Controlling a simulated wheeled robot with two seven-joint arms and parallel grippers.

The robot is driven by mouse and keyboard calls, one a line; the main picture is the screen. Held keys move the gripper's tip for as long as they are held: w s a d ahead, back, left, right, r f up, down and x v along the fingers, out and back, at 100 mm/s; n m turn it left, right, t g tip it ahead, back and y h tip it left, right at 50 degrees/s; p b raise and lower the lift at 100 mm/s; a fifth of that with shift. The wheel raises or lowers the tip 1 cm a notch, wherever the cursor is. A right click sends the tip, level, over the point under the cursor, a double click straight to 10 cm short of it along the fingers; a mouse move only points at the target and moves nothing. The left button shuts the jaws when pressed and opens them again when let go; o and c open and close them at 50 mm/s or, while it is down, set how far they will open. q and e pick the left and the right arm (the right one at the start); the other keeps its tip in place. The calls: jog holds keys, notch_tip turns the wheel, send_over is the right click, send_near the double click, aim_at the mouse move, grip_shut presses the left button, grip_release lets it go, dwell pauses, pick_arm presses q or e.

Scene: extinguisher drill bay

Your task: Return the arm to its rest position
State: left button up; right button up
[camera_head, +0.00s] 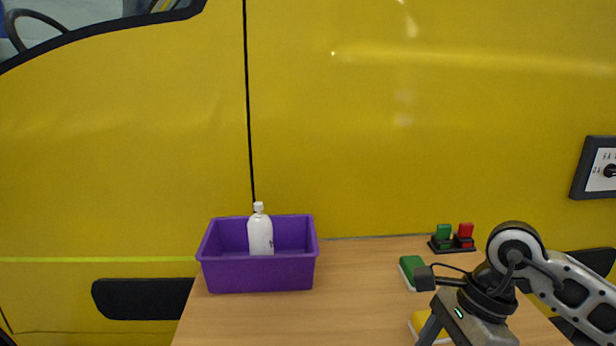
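My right arm (580,290) comes in from the right edge and bends at a round joint above the table's right side. My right gripper (468,322) points down at the bottom edge of the picture. Its fingertips are cut off by the frame, so I cannot see whether it is open or holds anything. My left arm and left gripper are not in view.
A purple bin (258,277) holding an upright white bottle (260,236) stands on the wooden table (350,300). A green block (411,267), a partly hidden yellow block (424,322) and a green-and-red switch unit (452,246) lie near my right arm. A dial panel (601,168) is on the yellow vehicle (400,140).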

jog(key=s+a+r+m+y, duration=0.2)
jog(key=s+a+m+y, duration=0.15)
jog(key=a+y, duration=0.4)
jog(key=s+a+r+m+y, duration=0.2)
jog(key=a+m+y, duration=0.35)
jog(key=a, duration=0.35)
jog(key=w+d+m+t+y, duration=0.2)
jog(key=w+m+t, duration=0.2)
jog(key=m+t, duration=1)
jog(key=w+d+f+m+t+h, duration=0.1)
jog(key=d+f+m+t+h, duration=0.15)
jog(key=f+m+h, duration=0.45)
jog(key=w+d+f+m+t+h, duration=0.1)
jog(key=d+f+m+t+h, duration=0.2)
jog(key=m, duration=0.9)
jog(key=s+d+f+m+g+h, duration=0.2)
jog(key=s+f+m+g+h, duration=0.1)
jog(key=f, duration=0.5)
jog(key=s+d+f+m+g+h, duration=0.3)
jog(key=s+f+m+g, duration=0.2)
jog(key=s+f+m, duration=0.2)
jog(key=shift+s+d+f, duration=0.35)
jog(key=shift+s, duration=0.25)
